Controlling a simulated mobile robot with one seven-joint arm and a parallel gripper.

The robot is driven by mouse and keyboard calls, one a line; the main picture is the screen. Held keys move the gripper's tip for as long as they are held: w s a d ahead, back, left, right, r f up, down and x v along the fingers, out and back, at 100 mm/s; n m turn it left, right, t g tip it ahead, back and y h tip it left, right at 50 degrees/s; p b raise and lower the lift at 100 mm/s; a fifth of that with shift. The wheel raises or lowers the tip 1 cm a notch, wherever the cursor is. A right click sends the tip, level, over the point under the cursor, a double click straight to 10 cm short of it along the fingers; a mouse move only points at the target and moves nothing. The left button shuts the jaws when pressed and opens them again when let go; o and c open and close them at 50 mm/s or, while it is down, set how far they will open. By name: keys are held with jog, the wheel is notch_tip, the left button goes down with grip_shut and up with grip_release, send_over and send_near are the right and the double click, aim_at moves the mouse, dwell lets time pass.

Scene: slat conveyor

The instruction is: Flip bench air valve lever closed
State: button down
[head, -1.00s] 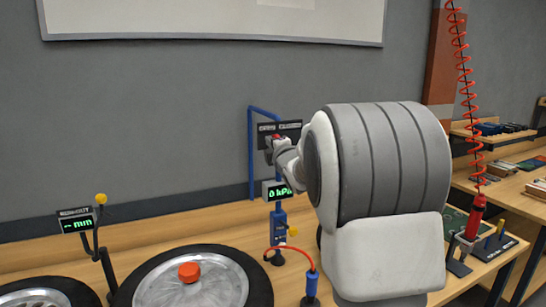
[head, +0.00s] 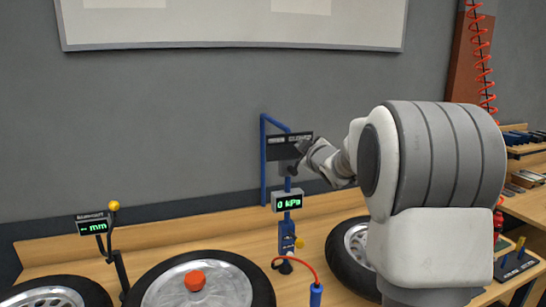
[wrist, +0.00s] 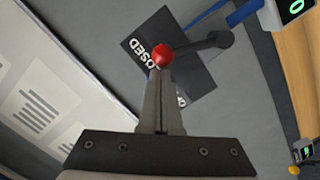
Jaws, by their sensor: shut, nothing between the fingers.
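The valve lever shows in the wrist view as a dark arm (wrist: 195,47) with a red ball knob (wrist: 161,56), running from a dark round pivot at its right. Behind it is a dark sign plate (wrist: 190,73). The knob appears beside the word CLOSED and partly covers it; a second word is mostly hidden by my fingers. My gripper (wrist: 160,76) is shut and empty, its tips right at the knob; I cannot tell whether they touch. In the head view my gripper (head: 302,151) is in front of the sign plate (head: 283,148), and the knob is hidden.
A 0 kPa display (head: 288,201) and blue valve body (head: 287,237) stand below the sign, with a blue pipe (head: 263,165) at its left. Wheels (head: 197,283) lie on the bench (head: 170,232). A second display (head: 93,224) stands at the left.

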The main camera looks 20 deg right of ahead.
jog(key=shift+d+f, duration=0.2)
jog(key=shift+d, duration=0.4)
jog(key=shift+d+f, duration=0.15)
jog(key=shift+d, duration=0.45)
jog(key=shift+w, duration=0.1)
jog(key=s+a+r, duration=0.1)
jog(key=s+r, duration=0.1)
jog(key=s, duration=0.3)
jog(key=s+a+r, duration=0.1)
jog(key=s+r, duration=0.1)
jog(key=s, duration=0.3)
jog(key=shift+s+a+r+b, duration=0.25)
jog(key=shift+s+b, duration=0.05)
